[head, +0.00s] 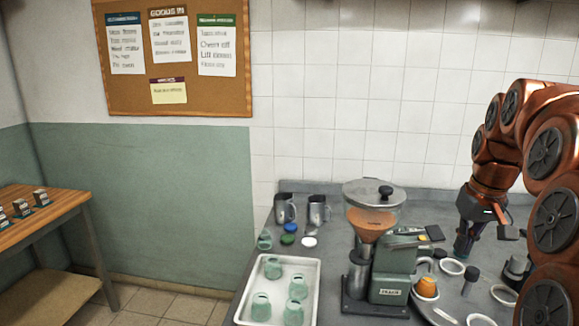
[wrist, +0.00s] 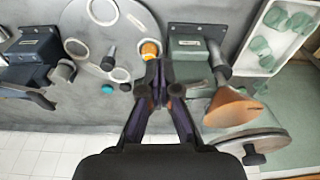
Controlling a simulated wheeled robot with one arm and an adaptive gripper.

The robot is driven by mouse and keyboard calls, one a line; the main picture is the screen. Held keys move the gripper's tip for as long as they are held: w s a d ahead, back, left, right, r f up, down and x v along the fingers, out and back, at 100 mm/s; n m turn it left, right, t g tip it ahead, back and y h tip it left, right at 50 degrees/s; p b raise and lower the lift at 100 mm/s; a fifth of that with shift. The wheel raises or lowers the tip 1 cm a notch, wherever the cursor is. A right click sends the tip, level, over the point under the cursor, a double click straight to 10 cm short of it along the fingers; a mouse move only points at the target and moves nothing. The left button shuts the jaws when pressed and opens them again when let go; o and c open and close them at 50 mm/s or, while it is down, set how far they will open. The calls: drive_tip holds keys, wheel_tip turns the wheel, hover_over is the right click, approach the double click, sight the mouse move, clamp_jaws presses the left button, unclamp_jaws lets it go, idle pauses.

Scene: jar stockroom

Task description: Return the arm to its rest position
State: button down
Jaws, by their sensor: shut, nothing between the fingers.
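My arm, copper-coloured with dark round joint caps, reaches in from the right in the head view, bent over the grey counter (head: 335,255). My gripper (head: 463,248) points down above the counter, right of the grinder. In the wrist view my gripper (wrist: 157,78) has its dark fingers together at the tips with nothing between them. The tips appear beside an orange item (wrist: 149,50) at the edge of a round grey tray; I cannot tell the exact height above it.
A green grinder (head: 390,270) with a copper hopper stands left of my gripper. A white tray (head: 240,305) holds several green jars. Metal jugs (head: 318,210) stand at the back. White rings, a tamper (head: 470,280) and the orange item (head: 427,287) are at the right. A wooden table (head: 45,225) stands far left.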

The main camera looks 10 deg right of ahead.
drive_tip(key=s+a+f+n+g, duration=0.1)
drive_tip(key=s+a+f, duration=0.25)
drive_tip(key=a, duration=0.55)
drive_tip(key=s+a+f+n+g, duration=0.1)
drive_tip(key=s+a+f, duration=0.3)
drive_tip(key=a, duration=0.5)
drive_tip(key=s+a+f, duration=0.2)
drive_tip(key=s+f, duration=0.1)
drive_tip(key=s, duration=0.2)
drive_tip(key=s+a+f+g, duration=0.1)
drive_tip(key=s+a+f, duration=0.1)
drive_tip(key=s, duration=0.3)
drive_tip(key=s+a+f+n, duration=0.1)
drive_tip(key=s+a+f, duration=0.2)
drive_tip(key=s, duration=0.3)
drive_tip(key=shift+a+f+g, duration=0.3)
drive_tip(key=shift+a+f, duration=0.05)
drive_tip(key=shift+a, duration=0.35)
